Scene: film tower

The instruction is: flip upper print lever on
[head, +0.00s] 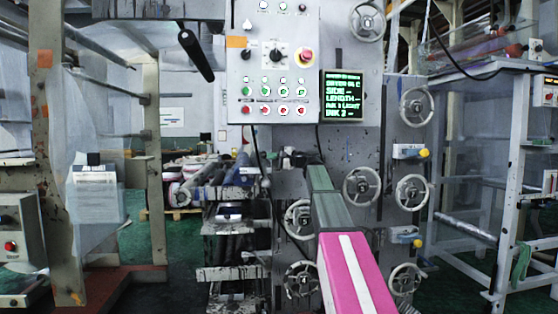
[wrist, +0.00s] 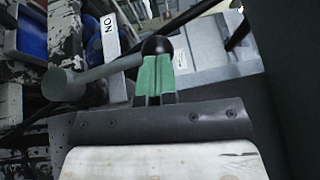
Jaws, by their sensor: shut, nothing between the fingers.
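In the wrist view a grey lever arm (wrist: 112,68) runs from a round grey hub (wrist: 65,85) on the left up to a black ball knob (wrist: 157,46). A white label (wrist: 110,27) reading "ON", upside down in this view, sits above the lever arm. My gripper (wrist: 156,62) has green fingers, shut together with nothing between them. Their tips are right at the black knob; I cannot tell whether they touch it. In the head view my pink and green arm reaches toward the machine, and the gripper and lever are too small to make out clearly.
A control panel (head: 274,40) with buttons and a green-text screen (head: 342,97) is above my arm. Handwheels (head: 361,186) flank the arm on the machine face. Rollers (head: 222,183) lie to the left. A metal frame (head: 500,180) stands on the right.

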